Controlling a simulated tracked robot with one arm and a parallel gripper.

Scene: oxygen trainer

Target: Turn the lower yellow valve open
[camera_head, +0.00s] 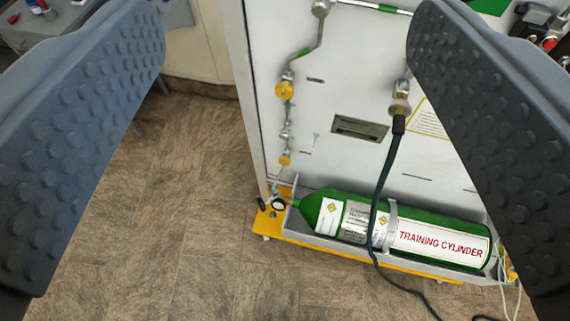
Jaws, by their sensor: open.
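The lower yellow valve (285,160) is a small yellow fitting on the silver pipe at the left side of the white panel. The upper yellow valve (284,90) sits above it on the same pipe and looks larger. My gripper (287,150) is open, with its two dark, studded fingers wide apart at the left and right of the picture. Nothing is between the fingertips at close range. Both valves show in the gap, farther off, and neither finger appears to touch them. The exact handle position of the lower valve is too small to tell.
A green training cylinder (400,231) lies on a yellow-edged base (330,254) below the panel (350,80). A black hose (384,175) hangs from a brass fitting (400,100) at the right. A gauge (278,205) sits near the cylinder's neck. The floor (185,200) at the left is clear.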

